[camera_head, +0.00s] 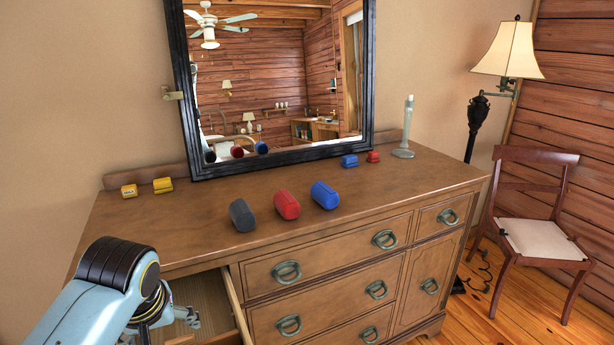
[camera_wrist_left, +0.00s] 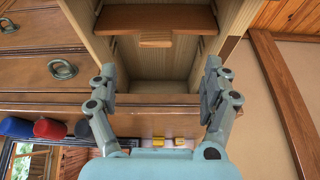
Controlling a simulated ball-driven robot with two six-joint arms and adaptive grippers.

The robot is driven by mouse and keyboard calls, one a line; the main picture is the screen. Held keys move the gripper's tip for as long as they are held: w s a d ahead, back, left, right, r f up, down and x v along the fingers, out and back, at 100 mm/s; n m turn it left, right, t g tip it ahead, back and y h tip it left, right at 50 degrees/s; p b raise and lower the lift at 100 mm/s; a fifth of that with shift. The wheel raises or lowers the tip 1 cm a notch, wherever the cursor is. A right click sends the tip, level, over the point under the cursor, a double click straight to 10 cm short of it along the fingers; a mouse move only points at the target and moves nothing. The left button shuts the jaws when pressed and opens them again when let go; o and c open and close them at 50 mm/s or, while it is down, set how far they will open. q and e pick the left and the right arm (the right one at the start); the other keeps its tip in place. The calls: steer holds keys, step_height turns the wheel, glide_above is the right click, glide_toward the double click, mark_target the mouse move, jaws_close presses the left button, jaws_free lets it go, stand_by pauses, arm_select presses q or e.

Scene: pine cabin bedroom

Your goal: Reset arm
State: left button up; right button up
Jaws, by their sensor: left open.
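My left arm comes in from the lower left in the head view, and its left gripper (camera_head: 165,315) is over the open drawer (camera_head: 238,302) at the dresser's left front. In the left wrist view the left gripper (camera_wrist_left: 158,95) is open, its two fingers wide apart with nothing between them. The inside of the drawer (camera_wrist_left: 158,62) shows beyond the fingers and looks empty where visible. My right gripper is in neither view.
On the dresser top (camera_head: 350,215) lie a grey cylinder (camera_head: 242,215), a red cylinder (camera_head: 286,204) and a blue cylinder (camera_head: 325,195). Yellow blocks (camera_head: 162,185), small blue (camera_head: 349,161) and red (camera_head: 373,156) items and a candlestick (camera_head: 404,140) sit behind. A chair (camera_head: 535,215) stands right.

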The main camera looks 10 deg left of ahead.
arm_select(q)
steer(key=s+r+m+h, duration=0.1)
steer(key=s+r+m, duration=0.25)
steer(key=s, duration=0.65)
steer(key=s+r+m, duration=0.3)
steer(key=s+r, duration=0.1)
steer(key=s, duration=0.7)
step_height(320, 180, down, 33)
steer(key=a+g+b, duration=0.2)
steer(key=b, duration=0.7)
steer(key=s+f+b, duration=0.3)
steer(key=s+f, duration=0.7)
steer(key=f, duration=0.2)
steer(key=s+f+b, duration=0.4)
steer(key=s+f, duration=0.6)
steer(key=f, duration=0.3)
steer(key=shift+a+g, duration=0.3)
steer(key=shift+g, duration=0.1)
